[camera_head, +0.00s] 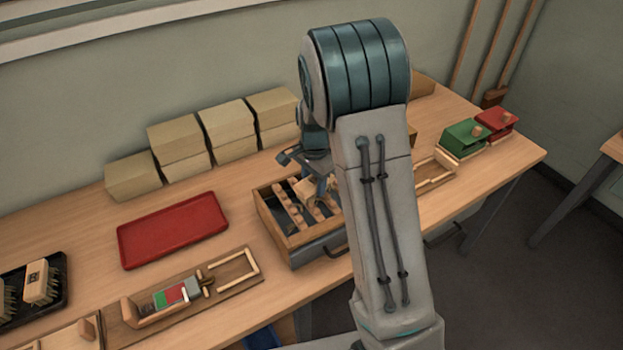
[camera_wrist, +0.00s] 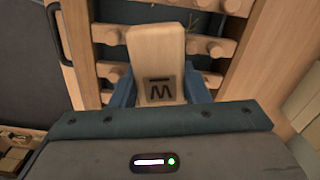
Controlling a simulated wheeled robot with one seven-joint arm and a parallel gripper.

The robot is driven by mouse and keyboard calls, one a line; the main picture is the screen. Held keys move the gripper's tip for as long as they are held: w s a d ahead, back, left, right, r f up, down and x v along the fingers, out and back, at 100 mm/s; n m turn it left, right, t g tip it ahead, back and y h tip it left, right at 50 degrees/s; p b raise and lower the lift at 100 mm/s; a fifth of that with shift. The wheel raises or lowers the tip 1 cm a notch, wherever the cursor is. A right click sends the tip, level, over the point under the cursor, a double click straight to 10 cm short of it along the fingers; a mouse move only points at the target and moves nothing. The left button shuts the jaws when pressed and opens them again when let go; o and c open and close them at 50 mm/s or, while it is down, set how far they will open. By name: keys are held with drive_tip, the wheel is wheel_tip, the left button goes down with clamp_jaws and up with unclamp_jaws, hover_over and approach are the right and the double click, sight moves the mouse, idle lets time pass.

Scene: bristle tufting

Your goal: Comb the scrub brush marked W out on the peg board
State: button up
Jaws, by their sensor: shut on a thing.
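My gripper (camera_wrist: 160,92) is shut on a pale wooden scrub brush (camera_wrist: 157,50), with a blue finger on each side of it. In the wrist view its mark reads as a W with a bar above it; turned the other way up, it would read as an M with a bar beneath. The brush is over the peg board (camera_wrist: 112,70), whose wooden rails carry round pegs. Some bristles show among the pegs at its upper right. In the head view the peg board (camera_head: 290,208) sits in a wooden box, partly hidden by my arm; my gripper (camera_head: 312,185) is above it.
Another brush (camera_head: 40,282) stands on a black tray (camera_head: 62,262) at far left. A red tray (camera_head: 172,230) lies left of the board, with a wooden holder of coloured blocks (camera_head: 175,295) in front. Boxes (camera_head: 175,137) line the back. Green (camera_head: 465,138) and red (camera_head: 497,122) boxes stand right.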

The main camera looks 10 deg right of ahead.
drive_tip(key=w+a+r+p, duration=0.1)
drive_tip(key=w+r+p, duration=0.3)
drive_tip(key=r, duration=0.1)
drive_tip(key=shift+a+r+p, duration=0.15)
drive_tip(key=shift+r+p, duration=0.2)
drive_tip(key=shift+p, duration=0.05)
idle(2.0)
idle(0.6)
drive_tip(key=s+d+r+m+b, duration=0.2)
drive_tip(key=s+b, duration=0.1)
drive_tip(key=s, duration=0.4)
wheel_tip(320, 180, down, 7)
drive_tip(key=b, duration=0.5)
drive_tip(key=shift+s+d, duration=0.15)
drive_tip(key=shift+s, duration=0.1)
